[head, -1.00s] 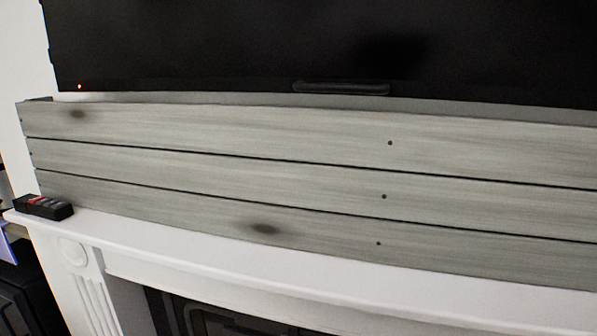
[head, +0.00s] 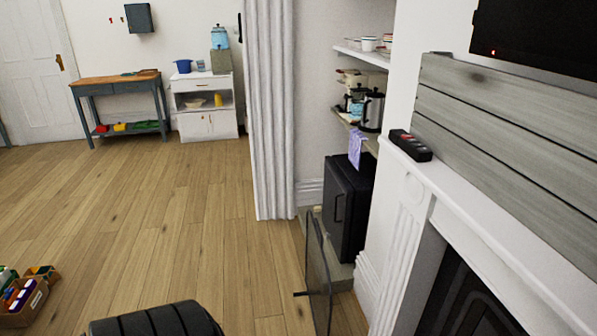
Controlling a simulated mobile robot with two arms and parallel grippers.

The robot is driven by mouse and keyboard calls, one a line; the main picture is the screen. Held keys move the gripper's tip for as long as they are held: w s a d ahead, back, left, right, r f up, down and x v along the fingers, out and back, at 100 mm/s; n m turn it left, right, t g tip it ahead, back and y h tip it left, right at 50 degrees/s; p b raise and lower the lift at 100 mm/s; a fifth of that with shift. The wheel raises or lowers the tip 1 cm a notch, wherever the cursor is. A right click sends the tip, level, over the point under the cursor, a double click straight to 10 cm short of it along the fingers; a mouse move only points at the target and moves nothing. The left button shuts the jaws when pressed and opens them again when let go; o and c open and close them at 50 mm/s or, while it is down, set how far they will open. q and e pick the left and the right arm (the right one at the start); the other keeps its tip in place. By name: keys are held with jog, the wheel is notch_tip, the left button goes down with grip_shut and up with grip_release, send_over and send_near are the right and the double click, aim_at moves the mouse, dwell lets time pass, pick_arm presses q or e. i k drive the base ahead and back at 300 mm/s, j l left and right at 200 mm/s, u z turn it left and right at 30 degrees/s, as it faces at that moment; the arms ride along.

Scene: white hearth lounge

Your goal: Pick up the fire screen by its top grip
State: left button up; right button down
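A thin, dark-framed upright panel (head: 318,268), which looks like the fire screen, stands on the floor in the lower middle of the head view. I see it nearly edge-on, with a foot bar sticking out to the left. Its face looks see-through or mesh; I cannot tell which. A top grip cannot be made out at this angle. It stands to the left of the white fireplace surround, in front of a small black fridge. Neither of my grippers is in view.
The white mantel (head: 470,215) with a black remote-like object (head: 411,145) fills the right side. The small black fridge (head: 346,205) stands behind the panel. A box of colourful items (head: 22,298) is at lower left. The wooden floor (head: 170,215) between is largely clear.

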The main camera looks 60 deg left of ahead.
aim_at(317, 275)
jog(key=u, duration=1.6)
jog(key=i+z, duration=0.15)
jog(key=j, duration=0.05)
